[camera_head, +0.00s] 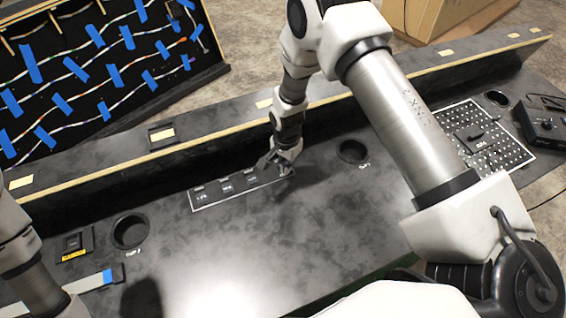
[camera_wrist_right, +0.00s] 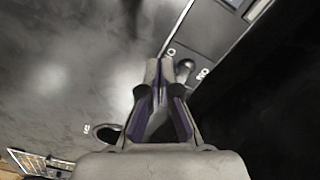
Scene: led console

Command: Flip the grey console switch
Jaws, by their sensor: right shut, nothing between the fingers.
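A dark switch panel (camera_head: 222,194) with a pale outline and several small labelled parts lies on the black console top in the head view. My right gripper (camera_head: 279,168) is down at the panel's right end and hides part of it. In the right wrist view the right gripper (camera_wrist_right: 153,72) has its fingers shut and empty. Just right of the fingertips is a small grey rounded lever, likely the grey switch (camera_wrist_right: 185,69), beside white markings at the panel edge. I cannot tell whether the fingertips touch it. The left gripper is out of view.
Cup holes sit in the console left (camera_head: 131,232) and right (camera_head: 353,151). A raised ledge (camera_head: 215,133) runs behind the panel. A perforated board (camera_head: 474,137) and a black box (camera_head: 538,128) with a knob are at the right. The console's middle front is clear.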

